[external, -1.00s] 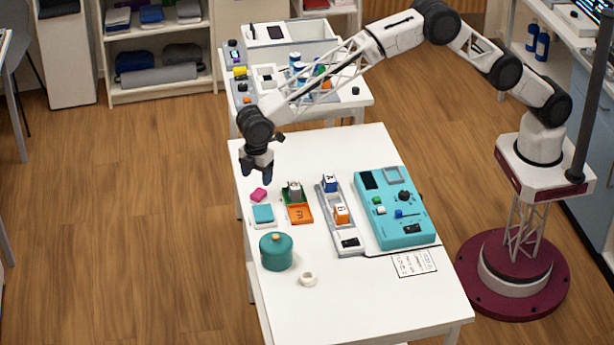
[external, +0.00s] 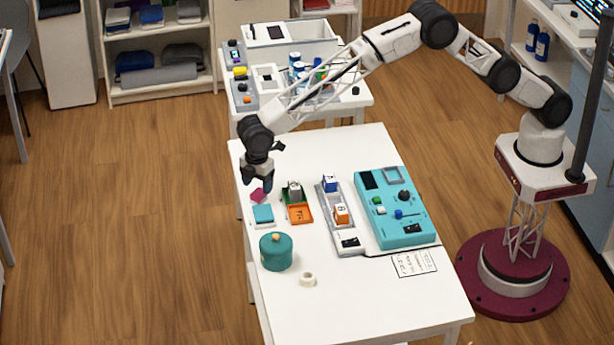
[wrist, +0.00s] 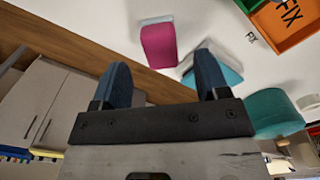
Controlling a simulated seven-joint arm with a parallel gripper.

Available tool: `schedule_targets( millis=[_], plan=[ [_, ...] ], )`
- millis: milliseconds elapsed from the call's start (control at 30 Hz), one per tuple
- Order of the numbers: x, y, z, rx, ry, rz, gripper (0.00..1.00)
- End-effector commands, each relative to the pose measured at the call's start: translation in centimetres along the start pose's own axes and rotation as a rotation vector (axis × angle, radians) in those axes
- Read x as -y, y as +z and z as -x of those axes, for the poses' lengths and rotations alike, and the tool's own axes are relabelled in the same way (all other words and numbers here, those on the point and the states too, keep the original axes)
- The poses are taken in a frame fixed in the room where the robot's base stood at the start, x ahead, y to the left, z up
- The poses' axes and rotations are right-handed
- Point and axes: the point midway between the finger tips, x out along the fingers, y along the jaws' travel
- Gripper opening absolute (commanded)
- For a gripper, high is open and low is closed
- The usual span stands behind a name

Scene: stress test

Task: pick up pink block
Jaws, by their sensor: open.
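The pink block (external: 259,196) sits near the left edge of the white table (external: 330,290). In the wrist view the pink block (wrist: 159,46) shows ahead of my gripper (wrist: 160,75), between and beyond the two blue fingertips. My gripper (external: 258,184) is open and empty, pointing down just above the pink block in the external view. The fingers look apart from the block, though the exact gap is hard to tell.
A teal square block on a white base (external: 263,214) is just in front of the pink block. Near it are a teal lidded pot (external: 276,252), an orange tray (external: 300,214), a grey rail tray (external: 349,243) and a teal device (external: 405,232). The table's front is mostly clear.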

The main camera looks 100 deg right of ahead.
Motion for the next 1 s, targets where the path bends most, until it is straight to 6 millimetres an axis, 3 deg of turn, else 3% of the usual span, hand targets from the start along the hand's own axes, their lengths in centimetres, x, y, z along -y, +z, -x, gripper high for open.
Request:
schedule_targets(
  millis=[500, 1000],
  plan=[
    [0.1, 0.0, -4.4, -0.001, 0.000, 0.000, 0.68],
    [0.1, 0.0, -4.5, -0.001, 0.000, 0.000, 0.68]
  ],
)
